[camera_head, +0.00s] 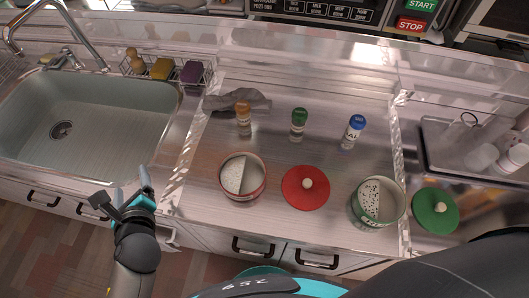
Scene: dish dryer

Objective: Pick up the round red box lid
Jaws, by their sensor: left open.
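The round red box lid (298,196) lies flat on the metal counter near its front edge, with a pale round knob (307,183) on top. It sits between a red-rimmed round box (228,195) on its left and a green-rimmed round box (361,211) on its right. My left gripper (122,196) is open and empty, at the lower left in front of the sink, well to the left of the lid. A dark arm link of mine fills the lower right, and my right gripper is not visible.
Orange-capped (243,125), green-capped (299,131) and blue-capped (349,141) shakers stand behind the boxes, near a grey cloth (222,101). A green lid (426,219) lies at right. The sink (105,125) is at left.

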